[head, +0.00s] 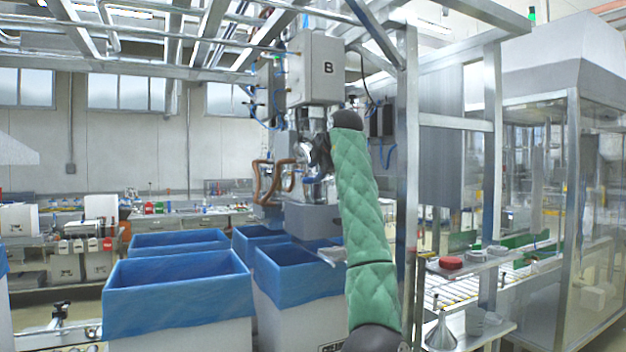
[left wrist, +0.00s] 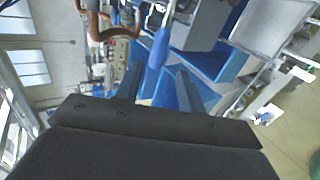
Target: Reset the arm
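In the left wrist view, my left gripper (left wrist: 160,69) shows two dark fingers standing apart, with no object clearly held between them. Blue liner and a rounded blue part appear beyond the fingers. In the head view, a green quilted sleeve covers my arm (head: 363,205), which rises from the bottom centre-right to a dark joint near the machine marked B. The left gripper is hard to make out against the machinery there. My right gripper is not in view.
Several boxes with blue liners (head: 178,284) stand at left and centre. The machine marked B (head: 315,70) hangs above them, with brown hoses (head: 272,176) below. A metal frame post (head: 406,190) stands close right of my arm. A roller conveyor (head: 455,290) lies farther right.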

